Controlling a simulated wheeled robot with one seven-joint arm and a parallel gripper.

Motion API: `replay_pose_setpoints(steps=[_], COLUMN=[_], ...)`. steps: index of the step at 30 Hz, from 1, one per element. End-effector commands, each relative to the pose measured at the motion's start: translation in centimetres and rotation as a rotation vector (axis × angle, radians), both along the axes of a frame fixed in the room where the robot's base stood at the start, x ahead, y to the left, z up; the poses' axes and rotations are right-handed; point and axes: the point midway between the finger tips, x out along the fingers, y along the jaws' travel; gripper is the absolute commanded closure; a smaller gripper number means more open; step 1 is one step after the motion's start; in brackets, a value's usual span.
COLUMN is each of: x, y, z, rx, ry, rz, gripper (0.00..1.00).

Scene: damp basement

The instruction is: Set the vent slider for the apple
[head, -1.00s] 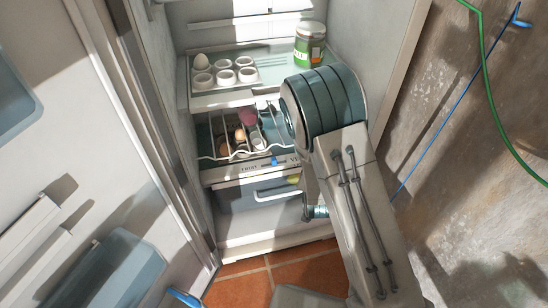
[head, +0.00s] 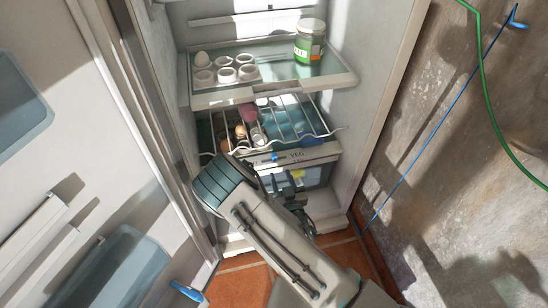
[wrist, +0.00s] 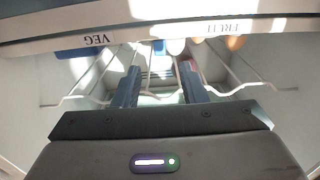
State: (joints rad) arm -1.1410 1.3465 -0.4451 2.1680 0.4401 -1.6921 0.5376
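The vent slider is a small blue tab (head: 274,157) on the pale strip above the fridge's bottom drawer (head: 318,174). It sits between the FRUIT and VEG labels, with VEG to its right. In the wrist view the strip (wrist: 270,27) is upside down, and the blue tab (wrist: 158,46) shows between the labels. My gripper (head: 290,182) is in front of the drawer, below the strip. Its two dark fingers (wrist: 159,87) are apart with nothing held between them. A yellow-green item (head: 298,174) shows in the drawer; I cannot tell whether it is the apple.
A wire shelf (head: 270,140) with eggs and a pink item (head: 248,113) hangs above the strip. Higher up, a glass shelf (head: 330,86) holds an egg tray (head: 226,72) and a green jar (head: 310,42). The open fridge door (head: 80,160) stands at left, a rough wall (head: 470,150) at right.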

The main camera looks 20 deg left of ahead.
Motion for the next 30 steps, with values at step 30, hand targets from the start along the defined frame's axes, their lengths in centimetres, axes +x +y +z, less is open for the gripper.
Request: replay_pose_setpoints(steps=[30], x=[8.4], y=[5.1], z=[0.0], rx=[-0.001], ry=[0.002], rz=[-0.001], gripper=[0.90])
